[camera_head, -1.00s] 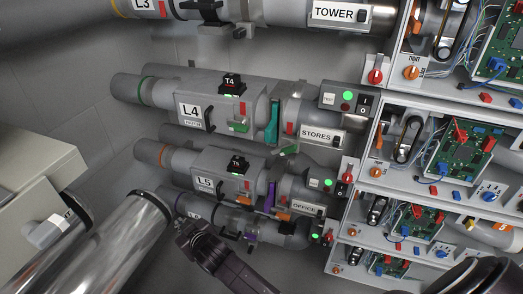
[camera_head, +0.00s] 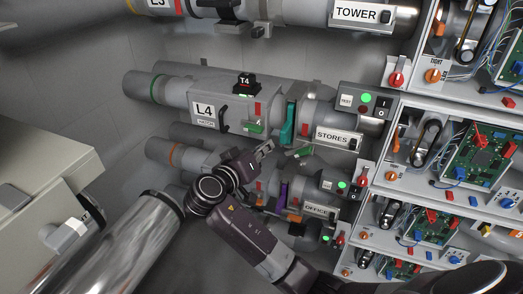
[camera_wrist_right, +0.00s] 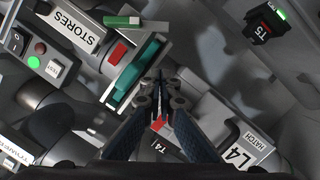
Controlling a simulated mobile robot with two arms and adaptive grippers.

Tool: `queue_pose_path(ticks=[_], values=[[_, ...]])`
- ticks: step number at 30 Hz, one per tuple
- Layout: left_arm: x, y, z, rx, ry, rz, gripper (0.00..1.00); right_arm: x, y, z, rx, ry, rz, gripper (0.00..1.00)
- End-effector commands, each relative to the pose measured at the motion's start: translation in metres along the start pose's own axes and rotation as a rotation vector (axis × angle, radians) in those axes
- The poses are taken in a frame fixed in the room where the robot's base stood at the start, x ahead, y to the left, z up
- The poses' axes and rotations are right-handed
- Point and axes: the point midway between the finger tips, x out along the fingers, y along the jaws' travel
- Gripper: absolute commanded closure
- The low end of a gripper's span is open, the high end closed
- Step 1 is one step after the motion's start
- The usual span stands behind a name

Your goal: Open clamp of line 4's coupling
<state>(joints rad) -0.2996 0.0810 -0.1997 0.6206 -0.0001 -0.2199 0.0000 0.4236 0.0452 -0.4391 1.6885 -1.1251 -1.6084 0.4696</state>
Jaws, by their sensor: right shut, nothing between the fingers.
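The line 4 housing (camera_head: 226,112) has an L4 label and a black T4 block (camera_head: 246,82) on top. A teal clamp band (camera_head: 288,124) wraps the coupling between this housing and the STORES pipe; it also shows in the right wrist view (camera_wrist_right: 134,73). My right gripper (camera_head: 266,148) is below the L4 housing in the head view, pointing up and right, a short way left of the teal band's lower end. In the right wrist view its fingertips (camera_wrist_right: 159,76) are together, empty, and appear beside the teal band. I cannot tell whether they touch anything. My left gripper is not in view.
Green handles sit on the L4 housing (camera_head: 254,127) and below the STORES pipe (camera_head: 300,152). The L5 pipe (camera_head: 178,153) runs below, close to my right arm. Shelves of circuit boards (camera_head: 478,150) stand at the right. A grey cabinet (camera_head: 40,165) stands at the left.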

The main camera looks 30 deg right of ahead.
Motion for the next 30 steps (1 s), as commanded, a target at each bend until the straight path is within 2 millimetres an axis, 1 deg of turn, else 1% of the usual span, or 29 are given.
queue_pose_path(ticks=[1, 7, 10, 15, 20, 30], values=[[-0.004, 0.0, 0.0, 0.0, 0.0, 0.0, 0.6, 0.013, 0.002, -0.002, -0.003, 0.001, 0.004, 1.0], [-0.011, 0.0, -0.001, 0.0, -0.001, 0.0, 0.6, 0.054, 0.002, -0.002, -0.002, 0.001, 0.003, 1.0], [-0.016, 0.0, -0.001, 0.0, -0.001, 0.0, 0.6, 0.057, 0.001, 0.017, -0.007, -0.001, -0.001, 1.0], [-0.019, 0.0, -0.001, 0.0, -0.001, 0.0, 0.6, 0.061, 0.0, 0.034, -0.003, 0.0, -0.002, 1.0], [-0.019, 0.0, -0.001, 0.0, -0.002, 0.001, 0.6, 0.062, -0.001, 0.039, -0.002, 0.0, -0.003, 1.0], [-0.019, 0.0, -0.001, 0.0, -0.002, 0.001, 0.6, 0.061, -0.001, 0.04, -0.004, 0.0, -0.003, 1.0]])
